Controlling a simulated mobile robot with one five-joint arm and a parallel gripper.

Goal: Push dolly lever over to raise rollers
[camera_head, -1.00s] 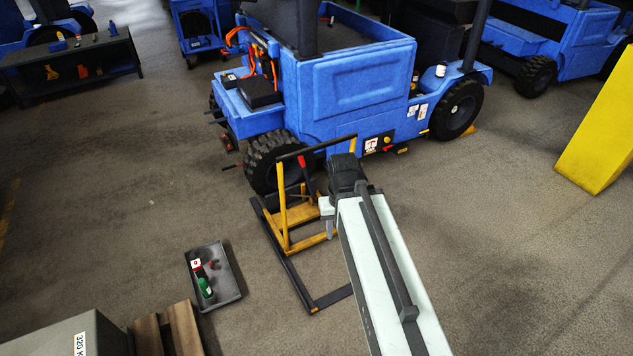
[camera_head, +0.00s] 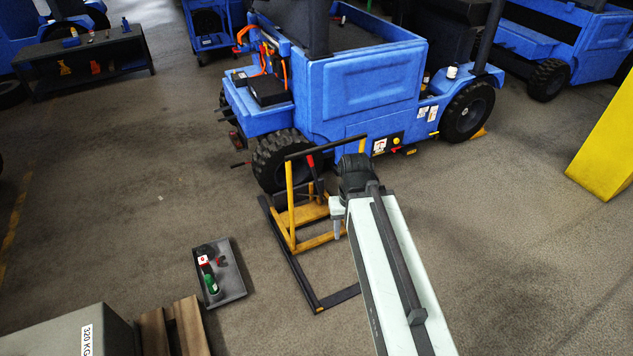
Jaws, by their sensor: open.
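The dolly (camera_head: 282,230), with a yellow frame, black top bar and dark base rails, stands on the floor beside the front wheel of a blue vehicle. Its lever (camera_head: 311,162), with a red grip, shows just below the top bar and leans slightly. The lever's lower part and the rollers are hard to make out behind the frame. My gripper (camera_head: 337,224) points down at the right side of the dolly frame, to the right of and nearer than the lever. It is open with nothing seen between the fingers. I cannot tell whether it touches the frame.
The blue vehicle (camera_head: 365,95) with its black tyre (camera_head: 281,160) is just behind the dolly. A grey tray (camera_head: 232,275) with bottles lies at left front. A grey 320 kg block (camera_head: 60,335) on a wooden pallet (camera_head: 172,325) is at lower left. A yellow post (camera_head: 610,140) stands right.

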